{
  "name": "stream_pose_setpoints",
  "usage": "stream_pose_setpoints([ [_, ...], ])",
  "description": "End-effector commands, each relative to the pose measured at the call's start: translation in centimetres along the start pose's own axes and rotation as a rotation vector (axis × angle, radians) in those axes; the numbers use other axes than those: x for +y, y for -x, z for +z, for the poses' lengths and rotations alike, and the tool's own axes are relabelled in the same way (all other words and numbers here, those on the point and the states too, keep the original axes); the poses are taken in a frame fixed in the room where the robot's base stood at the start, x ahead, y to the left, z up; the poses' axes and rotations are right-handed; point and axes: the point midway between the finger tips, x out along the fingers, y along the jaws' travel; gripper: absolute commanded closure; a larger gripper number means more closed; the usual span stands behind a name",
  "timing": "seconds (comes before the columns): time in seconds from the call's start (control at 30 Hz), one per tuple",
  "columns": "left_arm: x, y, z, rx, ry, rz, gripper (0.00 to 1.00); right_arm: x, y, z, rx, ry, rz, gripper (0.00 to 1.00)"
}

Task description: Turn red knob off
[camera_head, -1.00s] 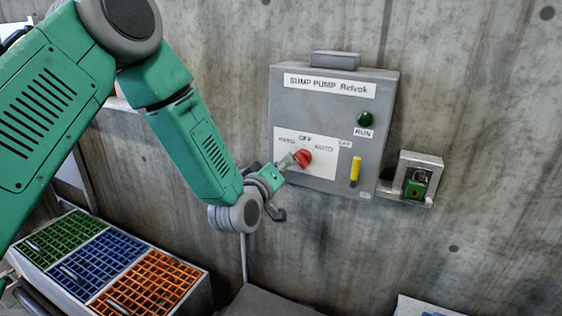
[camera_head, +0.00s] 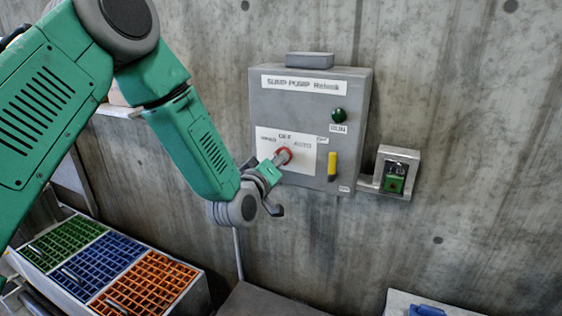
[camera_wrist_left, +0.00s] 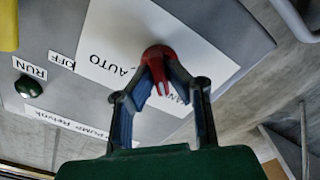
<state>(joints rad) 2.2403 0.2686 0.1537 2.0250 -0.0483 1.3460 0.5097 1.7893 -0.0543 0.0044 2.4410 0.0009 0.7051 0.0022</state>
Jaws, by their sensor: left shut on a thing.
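The red knob (camera_head: 284,155) sits on the white label plate of the grey sump pump box (camera_head: 262,105). The plate reads OFF above the knob and AUTO to its right. My left gripper (camera_head: 277,160) reaches it from the lower left. In the left wrist view the two fingers (camera_wrist_left: 160,88) are closed around the red knob (camera_wrist_left: 158,55), one on each side. The fingers partly hide the knob, and I cannot tell exactly which mark it points to. My right gripper does not show.
A yellow handle (camera_head: 332,165) and a green RUN light (camera_head: 339,115) are on the box. A bin with green, blue and orange grids (camera_head: 205,300) stands at the lower left. Bare concrete wall surrounds the box.

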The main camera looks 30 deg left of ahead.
Motion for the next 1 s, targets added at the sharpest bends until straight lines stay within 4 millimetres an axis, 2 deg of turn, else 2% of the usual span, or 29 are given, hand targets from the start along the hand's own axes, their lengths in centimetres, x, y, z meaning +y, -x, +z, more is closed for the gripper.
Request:
stream_pose_setpoints([
  [0.43, 0.1, 0.1, 0.4, -0.010, -0.090, 0.005, 1.00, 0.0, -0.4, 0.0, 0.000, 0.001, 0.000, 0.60],
  [1.0, -0.2, 0.2, 0.9, -0.021, -0.545, 0.005, 1.00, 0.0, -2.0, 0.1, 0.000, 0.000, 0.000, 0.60],
])
